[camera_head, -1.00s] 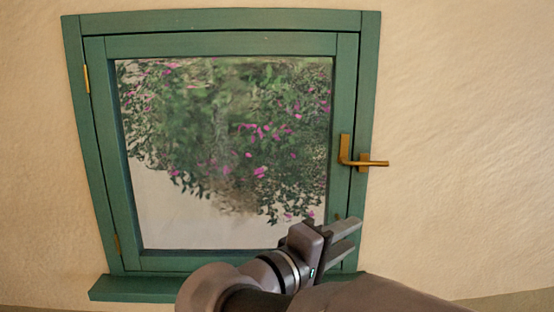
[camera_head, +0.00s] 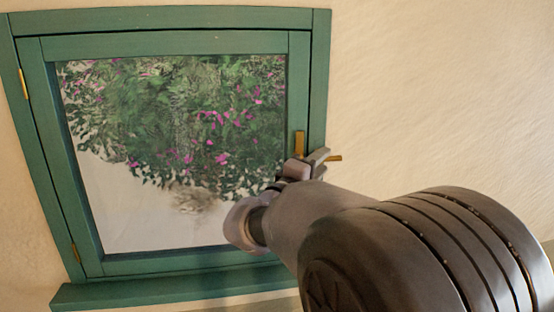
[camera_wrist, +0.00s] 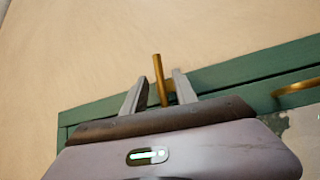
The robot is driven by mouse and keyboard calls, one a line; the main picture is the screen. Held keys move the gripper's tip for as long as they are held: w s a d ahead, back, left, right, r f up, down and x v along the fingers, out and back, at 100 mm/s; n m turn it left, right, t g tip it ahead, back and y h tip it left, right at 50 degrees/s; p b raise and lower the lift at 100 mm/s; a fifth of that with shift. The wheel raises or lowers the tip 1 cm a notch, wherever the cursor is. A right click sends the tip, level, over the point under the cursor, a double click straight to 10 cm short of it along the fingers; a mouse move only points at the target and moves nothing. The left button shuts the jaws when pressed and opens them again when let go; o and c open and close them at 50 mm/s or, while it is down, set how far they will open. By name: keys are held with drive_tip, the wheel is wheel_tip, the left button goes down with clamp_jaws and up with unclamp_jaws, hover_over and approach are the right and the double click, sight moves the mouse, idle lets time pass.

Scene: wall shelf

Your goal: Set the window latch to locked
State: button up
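The window's brass latch (camera_head: 299,144) is on the right side of the green window. Its upright part shows on the sash, and its level bar (camera_head: 335,157) sticks out right past the frame. My gripper (camera_head: 314,160) is in front of the latch and hides its lower middle. In the wrist view a brass bar (camera_wrist: 159,78) stands between the two open fingers of my gripper (camera_wrist: 158,84), with a gap on each side. A second brass part (camera_wrist: 296,87) shows at the right edge. I cannot tell whether the fingers touch the latch.
The green window frame (camera_head: 170,17) holds a sash that looks closed, with brass hinges (camera_head: 23,84) on its left. A green sill (camera_head: 150,291) juts out below. The plain wall (camera_head: 440,90) to the right is clear.

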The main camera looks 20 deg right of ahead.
drive_tip(key=shift+c, duration=0.4)
clamp_jaws()
idle(1.1)
